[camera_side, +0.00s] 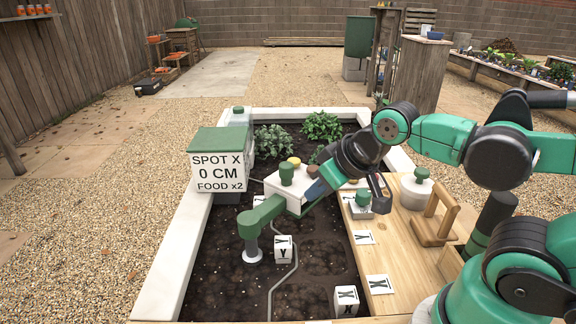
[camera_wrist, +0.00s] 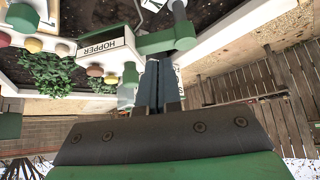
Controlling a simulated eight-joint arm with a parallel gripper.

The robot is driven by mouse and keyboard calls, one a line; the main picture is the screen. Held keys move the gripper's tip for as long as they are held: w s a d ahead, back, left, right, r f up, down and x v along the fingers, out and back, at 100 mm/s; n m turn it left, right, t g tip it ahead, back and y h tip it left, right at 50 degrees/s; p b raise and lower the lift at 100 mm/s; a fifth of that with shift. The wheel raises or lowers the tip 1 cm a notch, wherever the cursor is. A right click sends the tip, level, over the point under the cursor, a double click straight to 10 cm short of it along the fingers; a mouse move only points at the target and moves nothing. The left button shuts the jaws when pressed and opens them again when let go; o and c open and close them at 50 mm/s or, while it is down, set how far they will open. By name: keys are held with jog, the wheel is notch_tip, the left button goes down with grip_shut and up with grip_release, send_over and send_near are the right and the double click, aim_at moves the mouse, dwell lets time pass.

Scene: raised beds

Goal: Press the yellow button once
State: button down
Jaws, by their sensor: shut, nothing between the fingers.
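A yellow button (camera_side: 294,161) shows as a small round cap at the back of the white hopper box (camera_side: 283,186), beside a green knob (camera_side: 287,174). A brown cap (camera_side: 312,170) is to its right. In the wrist view, several rounded caps show at the left, including a yellowish one (camera_wrist: 33,45); which is the yellow button there, I cannot tell. My gripper (camera_side: 314,190) is shut and empty at the right side of the hopper box, apart from the yellow button. Its fingers (camera_wrist: 158,68) also show in the wrist view, close to the green tube. Whether they touch anything is unclear.
A green tube (camera_side: 265,211) slopes from the hopper to a grey spout over dark soil. Marked cubes (camera_side: 283,248) lie on the soil. A wooden bench (camera_side: 385,255) with a lidded jar is at right.

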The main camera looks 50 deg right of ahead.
dwell(0.6)
notch_tip(320, 180, up, 6)
jog(key=m+t+h, duration=0.1)
jog(key=m+t, duration=0.1)
jog(key=m, duration=0.9)
send_over(296, 162)
jog(key=shift+w+f, duration=0.1)
jog(key=shift+f, duration=0.1)
jog(key=shift+f, duration=0.1)
jog(key=shift+f, duration=4.3)
jog(key=shift+f, duration=0.1)
jog(key=shift+f, duration=0.35)
